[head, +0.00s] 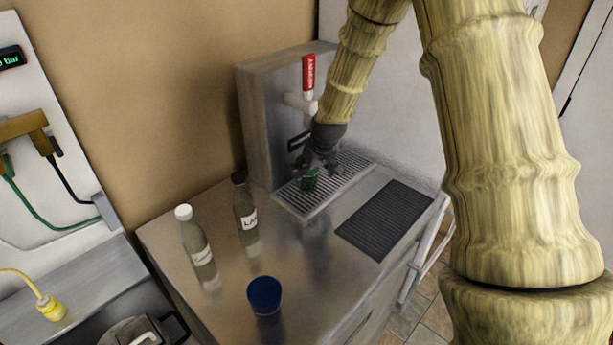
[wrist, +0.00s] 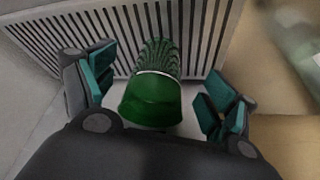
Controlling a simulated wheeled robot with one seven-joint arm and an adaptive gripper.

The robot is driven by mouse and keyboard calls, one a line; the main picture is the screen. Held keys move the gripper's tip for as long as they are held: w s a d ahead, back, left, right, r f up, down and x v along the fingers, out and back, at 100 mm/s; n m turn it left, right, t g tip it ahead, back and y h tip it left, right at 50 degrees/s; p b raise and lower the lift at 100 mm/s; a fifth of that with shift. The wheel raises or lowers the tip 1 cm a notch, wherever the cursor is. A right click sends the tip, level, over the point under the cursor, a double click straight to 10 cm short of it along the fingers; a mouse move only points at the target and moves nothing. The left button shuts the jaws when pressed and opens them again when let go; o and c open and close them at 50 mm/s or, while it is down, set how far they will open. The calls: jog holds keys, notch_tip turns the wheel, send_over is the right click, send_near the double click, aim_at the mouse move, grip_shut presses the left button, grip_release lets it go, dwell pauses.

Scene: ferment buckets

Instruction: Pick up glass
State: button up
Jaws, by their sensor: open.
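A small green glass (head: 310,180) stands on the slotted drip tray (head: 325,201) under the tap. In the wrist view the green glass (wrist: 152,98) lies between the two teal-padded fingers of my gripper (wrist: 160,97). Gaps show on both sides of the glass, and the fingers do not appear to touch it. My gripper (head: 321,166) is open, down at the tray in the head view, and hides part of the glass there.
Two bottles, one white-capped (head: 195,245) and one dark-capped (head: 244,211), stand left on the metal counter. A blue cup (head: 265,296) is near the front. A black ribbed mat (head: 386,219) lies right of the tray. The tap with a red handle (head: 308,73) rises close behind my gripper.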

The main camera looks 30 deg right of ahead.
jog(key=shift+w+d+r+p, duration=0.1)
jog(key=shift+w+r+p, duration=0.15)
jog(key=shift+w, duration=0.25)
jog(key=shift+w+r+p, duration=0.15)
jog(key=shift+w+r, duration=0.05)
jog(key=shift+w, duration=0.3)
jog(key=shift+w+f+p, duration=0.4)
jog(key=shift+w+f, duration=0.4)
jog(key=shift+w, duration=0.2)
jog(key=shift+w+f, duration=0.1)
jog(key=shift+f, duration=0.05)
jog(key=shift+s, duration=0.3)
jog(key=shift+w, duration=0.1)
jog(key=shift+c, duration=0.4)
jog(key=c, duration=1.3)
jog(key=shift+c, duration=0.8)
